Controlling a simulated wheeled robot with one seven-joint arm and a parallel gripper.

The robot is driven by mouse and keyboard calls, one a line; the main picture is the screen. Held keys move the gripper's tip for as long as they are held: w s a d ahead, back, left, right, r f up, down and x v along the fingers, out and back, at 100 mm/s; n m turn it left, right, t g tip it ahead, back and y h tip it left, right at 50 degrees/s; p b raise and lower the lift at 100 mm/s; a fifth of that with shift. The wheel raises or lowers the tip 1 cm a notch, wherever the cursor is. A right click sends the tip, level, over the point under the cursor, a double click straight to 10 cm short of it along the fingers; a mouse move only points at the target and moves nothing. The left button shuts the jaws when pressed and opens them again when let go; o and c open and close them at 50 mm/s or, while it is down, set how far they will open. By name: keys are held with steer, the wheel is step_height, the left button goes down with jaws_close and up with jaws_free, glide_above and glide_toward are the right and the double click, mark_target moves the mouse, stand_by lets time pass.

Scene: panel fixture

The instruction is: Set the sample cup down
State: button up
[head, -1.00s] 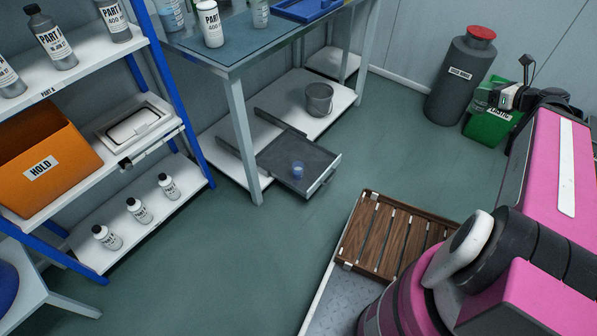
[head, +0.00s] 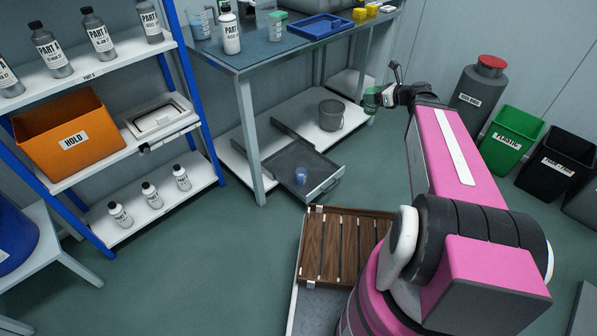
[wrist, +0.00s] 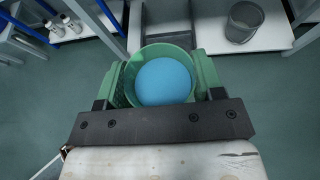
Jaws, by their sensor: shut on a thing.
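The sample cup (wrist: 165,82) is a round green cup with blue contents, seen from above in the wrist view. My gripper (wrist: 160,66) is shut on it, with one green finger on each side. In the head view my gripper (head: 373,99) is off the floor, right of the bench, at the end of my outstretched arm. The cup is hard to tell from the green fingers there. Its underside is hidden in the wrist view.
A grey pull-out tray (head: 318,187) under the bench (head: 262,58) holds a small blue cup (head: 301,175). A grey bucket (head: 331,114) stands on the lower shelf. Bins (head: 511,140) line the right wall. Floor between rack and tray is clear.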

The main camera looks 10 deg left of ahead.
steer(key=shift+m+h, duration=0.3)
steer(key=w+a+f, duration=0.2)
steer(key=a+f, duration=0.6)
steer(key=f, duration=0.6)
steer(key=w+a+f, duration=0.3)
steer(key=a+f, duration=0.6)
steer(key=f, duration=0.5)
steer(key=w+a+f, duration=0.3)
steer(key=a+f, duration=0.5)
steer(key=f, duration=0.6)
steer(key=shift+w+a, duration=0.15)
steer(key=shift+a, duration=0.1)
steer(key=shift+t, duration=0.3)
steer(key=shift+w+d+f, duration=1.05)
steer(key=shift+w+f, duration=0.5)
steer(key=shift+f, duration=0.25)
steer(key=shift+w+d+f, duration=1.05)
steer(key=shift+w+f, duration=0.45)
steer(key=shift+f, duration=0.3)
steer(key=shift+w+d+f, duration=1.05)
steer(key=shift+w+f, duration=0.5)
steer(key=shift+f, duration=0.25)
steer(key=shift+f, duration=0.15)
